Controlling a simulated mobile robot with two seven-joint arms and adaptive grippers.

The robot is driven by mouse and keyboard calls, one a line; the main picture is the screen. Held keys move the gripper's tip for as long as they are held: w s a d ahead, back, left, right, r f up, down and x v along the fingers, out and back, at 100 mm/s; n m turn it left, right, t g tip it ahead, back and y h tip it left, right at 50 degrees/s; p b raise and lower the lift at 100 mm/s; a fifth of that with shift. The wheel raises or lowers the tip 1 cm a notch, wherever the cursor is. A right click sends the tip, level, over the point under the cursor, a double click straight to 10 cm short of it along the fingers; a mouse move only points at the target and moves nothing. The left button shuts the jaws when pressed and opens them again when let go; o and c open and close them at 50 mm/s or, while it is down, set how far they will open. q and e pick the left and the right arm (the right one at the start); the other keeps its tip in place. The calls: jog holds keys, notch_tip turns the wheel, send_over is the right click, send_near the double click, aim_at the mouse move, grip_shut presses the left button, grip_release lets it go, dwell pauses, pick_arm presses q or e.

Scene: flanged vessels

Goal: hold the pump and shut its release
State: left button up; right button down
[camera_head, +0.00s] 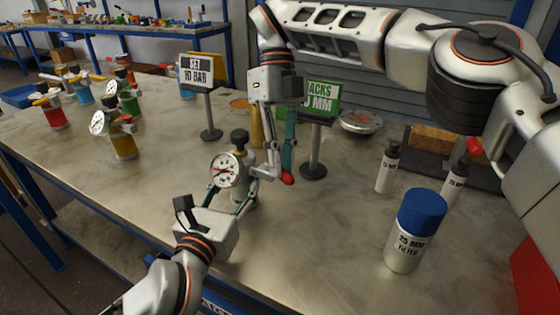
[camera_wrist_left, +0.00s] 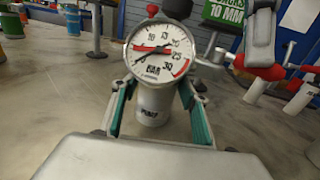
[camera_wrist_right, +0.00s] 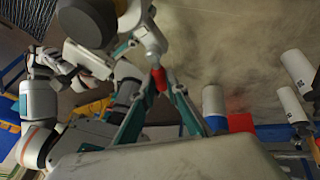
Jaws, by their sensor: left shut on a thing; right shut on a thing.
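The pump (camera_wrist_left: 153,105) is a white upright cylinder with a dark knob on top. Its round white gauge (camera_head: 226,170) faces the front and also shows large in the left wrist view (camera_wrist_left: 160,52). My left gripper (camera_head: 230,198) is shut around the pump's body, one teal-padded finger on each side. The release is a grey lever with a red tip (camera_head: 287,178) on the pump's right side. My right gripper (camera_head: 281,168) comes from above and is shut on the release near its red tip, which shows between the fingers in the right wrist view (camera_wrist_right: 160,78).
A blue-capped canister (camera_head: 405,245) and two small dark-capped bottles (camera_head: 387,168) stand right. Several coloured gauged vessels (camera_head: 122,140) stand at left.

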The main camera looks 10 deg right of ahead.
jog(key=shift+f, duration=0.1)
dwell(0.4)
jog(key=c, duration=2)
grip_release()
